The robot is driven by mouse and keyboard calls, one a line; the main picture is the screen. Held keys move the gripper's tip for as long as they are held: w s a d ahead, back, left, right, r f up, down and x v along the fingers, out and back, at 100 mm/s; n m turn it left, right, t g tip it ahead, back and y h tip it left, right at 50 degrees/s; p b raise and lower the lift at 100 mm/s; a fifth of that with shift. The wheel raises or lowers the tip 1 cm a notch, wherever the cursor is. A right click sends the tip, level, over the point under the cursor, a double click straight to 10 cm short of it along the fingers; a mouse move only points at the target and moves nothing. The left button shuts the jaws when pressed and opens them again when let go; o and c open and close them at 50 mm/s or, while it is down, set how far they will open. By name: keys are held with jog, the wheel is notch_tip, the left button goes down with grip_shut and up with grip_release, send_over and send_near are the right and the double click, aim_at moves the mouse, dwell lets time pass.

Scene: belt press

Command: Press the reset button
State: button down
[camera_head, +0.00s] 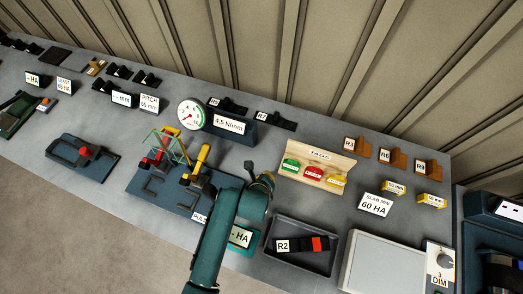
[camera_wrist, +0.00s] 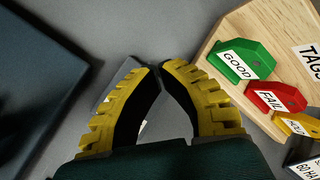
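I cannot make out a button labelled reset in either view. A small orange-red part (camera_head: 43,102) sits beside the green device at the far left; whether it is a button is too small to tell. My gripper (camera_head: 265,181) is above the bench in front of the wooden TAGS holder (camera_head: 318,165), far to the right of that part. In the wrist view, the yellow, black-padded fingers of my gripper (camera_wrist: 160,68) meet at their tips with nothing between them. A grey object with a pale face (camera_wrist: 122,80) is partly hidden behind the fingers.
The holder carries green GOOD (camera_wrist: 242,60), red FAIL (camera_wrist: 275,97) and yellow tags (camera_wrist: 302,124). A dial gauge (camera_head: 190,114) and a dark blue fixture (camera_head: 150,184) stand left. A dark tray (camera_head: 322,263) holds the R2 piece. Bare bench shows between the fixtures.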

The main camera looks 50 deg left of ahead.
jog(key=shift+f, duration=0.45)
jog(key=shift+f+b, duration=0.3)
jog(key=shift+f, duration=0.15)
dwell(0.8)
jog(key=shift+r, duration=0.1)
jog(key=shift+r+p, duration=0.75)
jog(key=shift+p, duration=0.2)
notch_tip(320, 180, up, 5)
jog(key=p, duration=0.5)
jog(key=shift+r, duration=0.15)
